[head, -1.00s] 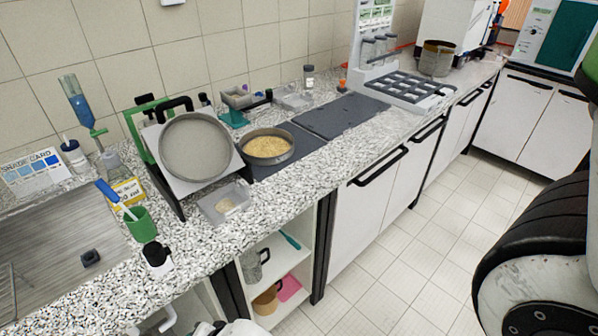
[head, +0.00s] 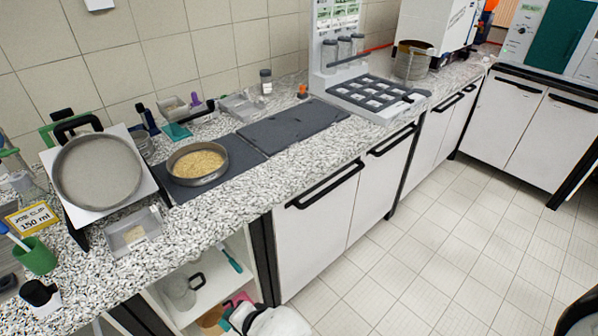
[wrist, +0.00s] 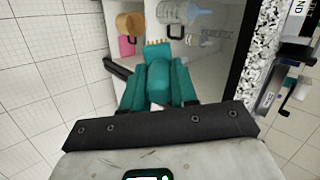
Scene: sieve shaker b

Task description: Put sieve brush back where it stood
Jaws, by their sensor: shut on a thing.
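My gripper (wrist: 160,92), with teal fingers, is shut on a teal piece with pale bristles at its far end, which looks like the sieve brush (wrist: 158,72). In the wrist view the brush points toward the open shelves under the counter. In the head view my gripper (head: 236,314) is low in the picture, in front of the shelf opening. The brush is hard to make out there. Its former standing place cannot be told from these frames.
The open shelf holds a glass jug (head: 180,292), a teal-handled tool (head: 229,258), a tan pot (head: 210,318) and a pink item. The floor at right is clear.

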